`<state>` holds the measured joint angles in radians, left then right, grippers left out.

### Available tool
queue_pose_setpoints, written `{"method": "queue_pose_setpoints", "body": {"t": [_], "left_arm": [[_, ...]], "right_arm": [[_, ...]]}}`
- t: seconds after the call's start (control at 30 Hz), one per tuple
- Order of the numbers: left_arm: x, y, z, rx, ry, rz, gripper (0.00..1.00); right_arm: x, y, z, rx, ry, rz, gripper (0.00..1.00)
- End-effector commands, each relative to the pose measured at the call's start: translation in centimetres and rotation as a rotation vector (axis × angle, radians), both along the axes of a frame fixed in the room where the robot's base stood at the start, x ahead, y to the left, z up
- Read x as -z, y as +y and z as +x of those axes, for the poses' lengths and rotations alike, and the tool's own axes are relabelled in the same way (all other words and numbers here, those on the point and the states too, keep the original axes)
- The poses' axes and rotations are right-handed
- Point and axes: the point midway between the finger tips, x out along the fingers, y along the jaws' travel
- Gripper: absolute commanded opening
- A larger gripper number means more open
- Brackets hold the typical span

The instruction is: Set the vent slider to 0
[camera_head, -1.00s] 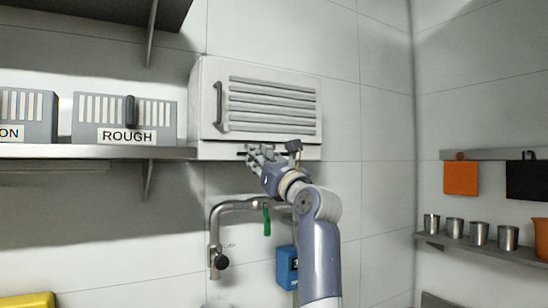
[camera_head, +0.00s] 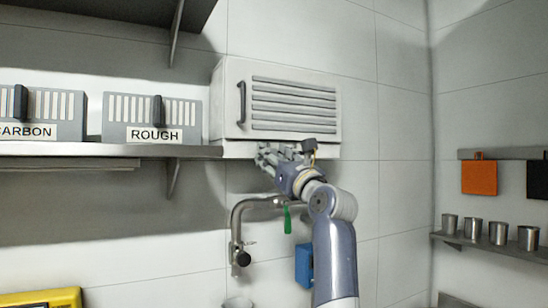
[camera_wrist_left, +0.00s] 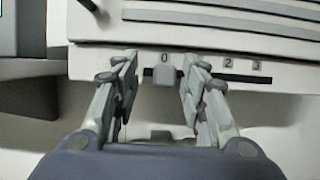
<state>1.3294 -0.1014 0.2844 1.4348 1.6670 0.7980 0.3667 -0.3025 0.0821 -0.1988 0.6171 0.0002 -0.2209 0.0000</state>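The vent (camera_head: 290,133) is a white wall box with grey louvres and a dark handle on its left. In the left wrist view its lower strip (camera_wrist_left: 290,62) has a dark slot with marks 0, 2 and 3; the right finger covers the place between 0 and 2. The grey slider knob (camera_wrist_left: 163,76) sits in the slot right under the 0. My left gripper (camera_wrist_left: 160,68) is open, one finger on each side of the knob, with visible gaps. In the head view my left gripper (camera_head: 270,158) is at the vent's lower edge. My right gripper is not in view.
A shelf (camera_head: 110,151) left of the vent holds grey boxes labelled CARBON and ROUGH (camera_head: 152,120). A bent metal pipe (camera_head: 238,215) with a green tag and a blue box (camera_head: 303,264) are below the vent. Metal cups (camera_head: 472,228) stand on a right shelf.

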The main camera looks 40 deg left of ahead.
Motion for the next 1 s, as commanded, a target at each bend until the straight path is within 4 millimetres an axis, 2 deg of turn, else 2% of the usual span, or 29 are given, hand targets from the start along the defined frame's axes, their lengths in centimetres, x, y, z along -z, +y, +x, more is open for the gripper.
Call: {"method": "queue_pose_setpoints", "body": {"t": [0.17,0.4,0.6,0.77,1.0], "left_arm": [[0.7,-1.6,-0.5,0.004,-0.001,0.001,0.40],[2.7,-5.9,-2.4,0.004,0.000,-0.001,0.40],[4.1,-8.8,-3.7,0.001,0.001,-0.002,0.40],[4.5,-9.9,-4.3,-0.001,0.000,-0.001,0.40],[4.6,-10.1,-4.4,-0.002,0.000,-0.001,0.40]], "right_arm": [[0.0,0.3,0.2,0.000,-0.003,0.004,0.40],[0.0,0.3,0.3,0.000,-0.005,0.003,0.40],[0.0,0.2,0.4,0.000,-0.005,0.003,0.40],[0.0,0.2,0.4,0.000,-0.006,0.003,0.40],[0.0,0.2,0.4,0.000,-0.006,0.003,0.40]]}}
